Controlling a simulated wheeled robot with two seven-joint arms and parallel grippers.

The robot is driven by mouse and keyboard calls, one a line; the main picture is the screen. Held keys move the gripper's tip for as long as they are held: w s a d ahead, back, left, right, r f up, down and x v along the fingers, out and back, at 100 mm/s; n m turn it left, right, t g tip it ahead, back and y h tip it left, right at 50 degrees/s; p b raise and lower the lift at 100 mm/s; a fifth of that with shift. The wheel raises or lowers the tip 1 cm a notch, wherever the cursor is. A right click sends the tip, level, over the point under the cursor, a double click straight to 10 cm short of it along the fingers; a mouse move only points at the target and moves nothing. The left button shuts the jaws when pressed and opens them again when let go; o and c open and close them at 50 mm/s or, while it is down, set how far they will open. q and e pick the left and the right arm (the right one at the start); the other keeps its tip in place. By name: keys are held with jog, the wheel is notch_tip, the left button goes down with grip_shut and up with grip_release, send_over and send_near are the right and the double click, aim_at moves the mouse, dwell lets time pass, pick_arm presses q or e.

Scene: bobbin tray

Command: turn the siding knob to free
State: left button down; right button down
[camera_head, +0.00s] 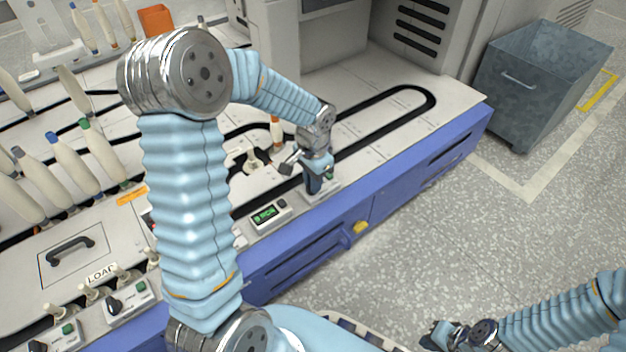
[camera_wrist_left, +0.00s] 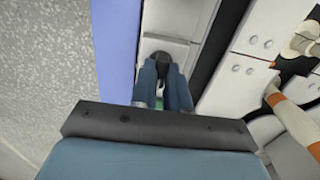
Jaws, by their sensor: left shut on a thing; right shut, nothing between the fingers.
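My left gripper (camera_head: 313,190) points down at a small control panel (camera_head: 328,192) on the machine's front edge. In the left wrist view the left gripper (camera_wrist_left: 162,82) has its fingers shut around a dark knob (camera_wrist_left: 160,58), whose top shows between and just beyond the fingertips. A bit of green shows between the fingers. The knob is mostly hidden in the head view, and I cannot tell which position it points to. My right gripper (camera_head: 443,338) is shut and empty, low over the floor at the bottom right.
More knob panels (camera_head: 128,302) lie at lower left. A grey metal bin (camera_head: 520,95) stands on the floor at right.

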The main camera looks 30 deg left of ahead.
pick_arm(q)
jog(key=c, duration=1.1)
grip_release()
notch_tip(320, 180, up, 14)
jog(key=p, duration=0.3)
jog(key=shift+f, duration=0.1)
jog(key=d+f+h+p, duration=0.2)
jog(key=d+f+p, duration=0.3)
jog(key=d+f, duration=0.35)
jog(key=s+d+f+n+p, duration=0.2)
jog(key=s+d+f, duration=0.1)
jog(key=s+f, duration=0.1)
jog(key=s+d+f+n+h+p, duration=0.1)
jog(key=s+d+f+n, duration=0.1)
jog(key=s+f, duration=0.2)
jog(key=s+d+f+n+h+p, duration=0.1)
jog(key=s+d+f+n+p, duration=0.1)
jog(key=s, duration=0.5)
jog(key=shift+s+d+f+t+p, duration=0.1)
jog(key=shift+d+f+t+p, duration=0.1)
jog(key=shift+d+f, duration=0.4)
jog(key=shift+d+f+t+p, duration=0.15)
jog(key=shift+d+f, duration=0.1)
jog(key=shift+f, duration=0.5)
